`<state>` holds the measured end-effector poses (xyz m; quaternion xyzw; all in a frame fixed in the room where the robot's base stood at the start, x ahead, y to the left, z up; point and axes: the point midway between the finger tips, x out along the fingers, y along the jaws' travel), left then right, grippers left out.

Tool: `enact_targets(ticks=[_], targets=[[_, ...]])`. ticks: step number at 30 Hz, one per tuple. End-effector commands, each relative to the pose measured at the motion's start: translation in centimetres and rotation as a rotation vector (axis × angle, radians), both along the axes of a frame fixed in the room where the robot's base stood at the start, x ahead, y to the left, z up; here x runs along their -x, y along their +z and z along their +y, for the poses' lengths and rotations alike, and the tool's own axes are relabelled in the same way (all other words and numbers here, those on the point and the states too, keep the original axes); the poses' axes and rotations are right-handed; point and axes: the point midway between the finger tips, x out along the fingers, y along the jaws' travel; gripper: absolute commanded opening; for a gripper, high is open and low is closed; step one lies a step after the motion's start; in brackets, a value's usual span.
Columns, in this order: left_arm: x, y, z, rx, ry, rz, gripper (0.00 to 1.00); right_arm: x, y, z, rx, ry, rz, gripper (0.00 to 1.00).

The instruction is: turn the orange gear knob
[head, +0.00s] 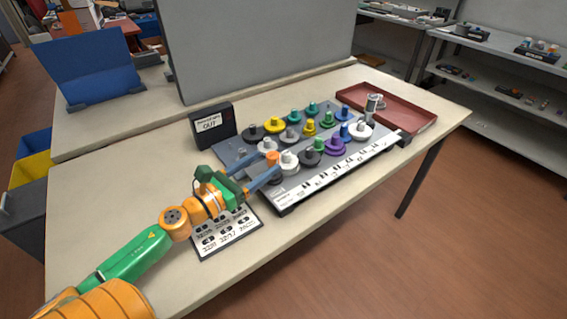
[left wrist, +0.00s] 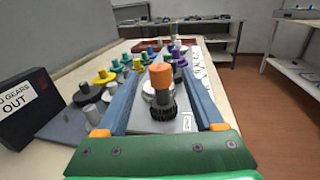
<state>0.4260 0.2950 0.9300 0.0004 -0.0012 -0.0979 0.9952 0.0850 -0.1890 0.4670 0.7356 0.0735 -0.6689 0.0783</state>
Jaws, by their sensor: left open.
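The orange gear knob (head: 272,158) sits at the near left corner of the gear board, close to a white gear (head: 289,161). In the left wrist view the orange knob (left wrist: 161,77) stands upright over a dark toothed gear (left wrist: 162,110). My left gripper (head: 264,163) is open, with its two blue fingers on either side of the orange knob. In the left wrist view there is a visible gap between the knob and each finger, so I see no contact. My right gripper is not in view.
The gear board (head: 285,200) carries several coloured gears right of the knob. A black "OUT" box (head: 212,125) stands behind left. A printed card (head: 228,240) lies under my left wrist. A red tray (head: 415,118) is at the far right. The front of the table is clear.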

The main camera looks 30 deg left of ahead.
Motion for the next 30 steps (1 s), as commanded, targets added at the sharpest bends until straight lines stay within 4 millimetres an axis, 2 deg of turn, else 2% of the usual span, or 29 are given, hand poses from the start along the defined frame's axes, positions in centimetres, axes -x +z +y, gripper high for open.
enact_targets(ticks=[1, 2, 5, 12, 18, 28, 29, 30], targets=[[0.0, -1.1, 0.0, 0.0, 0.0, 0.0, 0.69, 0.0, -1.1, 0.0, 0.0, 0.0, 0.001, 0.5], [-0.1, -1.1, 0.0, 0.0, 0.0, 0.0, 0.69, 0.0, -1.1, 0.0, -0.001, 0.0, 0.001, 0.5], [-0.7, -0.7, -0.1, 0.002, 0.0, -0.002, 0.69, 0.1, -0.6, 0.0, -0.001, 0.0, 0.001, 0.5], [-4.3, -0.4, -0.8, 0.003, 0.001, -0.004, 0.69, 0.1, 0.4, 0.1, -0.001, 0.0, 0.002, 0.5], [-6.5, -0.6, -1.2, 0.002, 0.002, -0.001, 0.69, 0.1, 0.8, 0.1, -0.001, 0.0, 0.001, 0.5], [-7.0, -0.8, -1.4, 0.001, 0.0, 0.001, 0.69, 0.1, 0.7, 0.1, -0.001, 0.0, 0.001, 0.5], [-7.0, -0.8, -1.4, 0.001, 0.0, 0.001, 0.67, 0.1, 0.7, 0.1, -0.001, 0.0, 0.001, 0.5], [-7.0, -0.8, -1.4, 0.001, 0.0, 0.001, 0.56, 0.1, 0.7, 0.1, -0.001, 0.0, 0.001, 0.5]])
